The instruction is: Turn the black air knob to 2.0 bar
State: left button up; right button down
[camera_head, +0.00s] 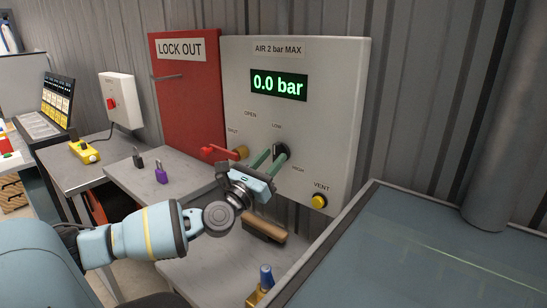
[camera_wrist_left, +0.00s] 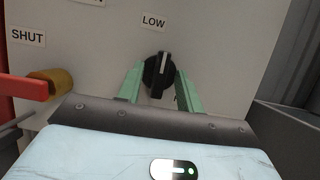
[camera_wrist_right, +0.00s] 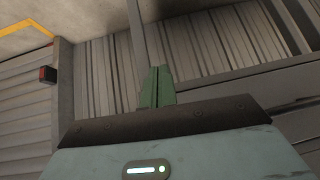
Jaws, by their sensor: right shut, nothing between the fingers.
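The black air knob (camera_head: 281,149) is on the pale panel (camera_head: 340,100), below the LOW label. In the left wrist view the knob (camera_wrist_left: 158,72) has its white mark pointing up towards LOW. The green display (camera_head: 279,85) reads 0.0 bar. My left gripper (camera_head: 272,158) is at the panel with its green fingers parted, one on each side of the knob. In the left wrist view the left gripper (camera_wrist_left: 158,84) shows small gaps beside the knob. My right gripper (camera_wrist_right: 157,80) is shut and empty, away from the panel, and shows only in its own wrist view.
A red lever (camera_head: 220,152) on a brass valve sits just left of the knob. A yellow VENT button (camera_head: 319,201) is at lower right. A red LOCK OUT board (camera_head: 187,100) stands left.

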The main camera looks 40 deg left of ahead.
pick_arm(q)
jog(key=shift+w+r, duration=0.3)
jog(key=shift+w, duration=0.3)
grip_shut()
